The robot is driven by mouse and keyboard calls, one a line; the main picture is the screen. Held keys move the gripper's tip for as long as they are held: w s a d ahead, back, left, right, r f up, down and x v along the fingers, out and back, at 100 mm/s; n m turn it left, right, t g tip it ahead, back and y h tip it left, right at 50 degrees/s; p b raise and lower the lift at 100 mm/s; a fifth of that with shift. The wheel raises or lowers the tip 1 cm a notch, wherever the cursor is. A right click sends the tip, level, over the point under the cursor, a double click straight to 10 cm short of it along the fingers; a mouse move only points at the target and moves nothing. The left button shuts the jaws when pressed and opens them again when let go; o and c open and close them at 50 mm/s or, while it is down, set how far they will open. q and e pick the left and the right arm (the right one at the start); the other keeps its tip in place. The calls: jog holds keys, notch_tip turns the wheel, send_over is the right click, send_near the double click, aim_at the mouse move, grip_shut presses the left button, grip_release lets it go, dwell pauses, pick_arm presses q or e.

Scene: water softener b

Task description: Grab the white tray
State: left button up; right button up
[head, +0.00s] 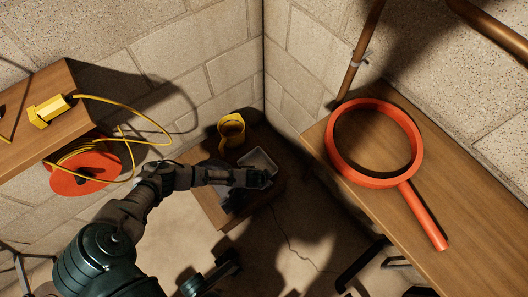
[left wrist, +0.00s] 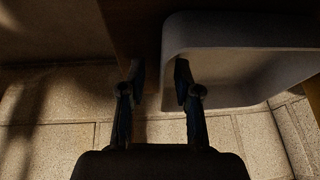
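The white tray (head: 259,159) sits on a low wooden surface in the corner, partly hidden behind my left gripper (head: 264,179). In the left wrist view the tray (left wrist: 245,32) fills the upper right. My left gripper (left wrist: 160,88) is open there, its two fingers apart. The tray's left wall lines up with the gap between the fingers, and the right finger overlaps the tray's inside. I cannot tell whether either finger touches it. I cannot make out my right gripper.
A yellow ring-shaped object (head: 231,130) stands just behind the tray. A large orange magnifier-shaped object (head: 428,215) lies on the right wooden bench (head: 470,225). A yellow plug (head: 47,110) with its cord lies on the left shelf, above an orange reel (head: 85,172). Block walls enclose the corner.

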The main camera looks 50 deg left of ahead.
pick_arm(q)
jog(key=shift+w+f, duration=0.1)
jog(key=shift+f, duration=0.25)
jog(key=shift+w+a+r, duration=0.1)
jog(key=shift+a+r, duration=0.05)
jog(key=shift+r, duration=0.05)
grip_shut()
